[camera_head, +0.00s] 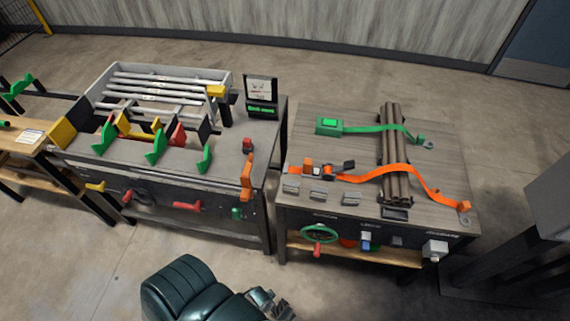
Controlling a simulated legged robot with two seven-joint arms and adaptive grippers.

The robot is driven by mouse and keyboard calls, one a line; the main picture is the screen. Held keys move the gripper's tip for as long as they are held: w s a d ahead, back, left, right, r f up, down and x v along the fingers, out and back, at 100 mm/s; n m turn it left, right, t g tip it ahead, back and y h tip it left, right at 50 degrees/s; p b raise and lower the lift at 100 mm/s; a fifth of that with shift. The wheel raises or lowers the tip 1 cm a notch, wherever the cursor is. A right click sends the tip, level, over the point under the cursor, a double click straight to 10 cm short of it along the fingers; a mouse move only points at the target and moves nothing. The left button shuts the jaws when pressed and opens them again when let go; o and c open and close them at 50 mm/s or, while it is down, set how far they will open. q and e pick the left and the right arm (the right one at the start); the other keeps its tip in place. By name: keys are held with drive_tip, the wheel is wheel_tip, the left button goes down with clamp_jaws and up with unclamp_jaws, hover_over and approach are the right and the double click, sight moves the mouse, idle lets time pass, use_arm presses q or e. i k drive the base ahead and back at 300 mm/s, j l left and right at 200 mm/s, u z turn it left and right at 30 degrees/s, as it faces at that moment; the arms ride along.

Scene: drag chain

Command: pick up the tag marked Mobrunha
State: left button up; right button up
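No lettering reading Mobrunha is legible at this size, so I cannot tell which thing is that tag. Three small grey plate-like pieces, a left one (291,187), a middle one (321,198) and a right one (350,198), sit along the front edge of the right-hand table (300,150). A pale label (30,136) lies on the wooden bench at far left. My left gripper (283,303) is at the bottom edge, in front of and apart from the tables. Its fingers are small and partly cut off. My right gripper is out of view.
Dark pipes (394,150) lie on the right table under a green strap (375,128) and an orange strap (380,171). A green handwheel (318,234) and a white box (435,250) project from its front. The middle table (110,165) holds coloured clamps. Floor in front is clear.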

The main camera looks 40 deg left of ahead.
sight(290, 187)
drive_tip(key=u, duration=1.15)
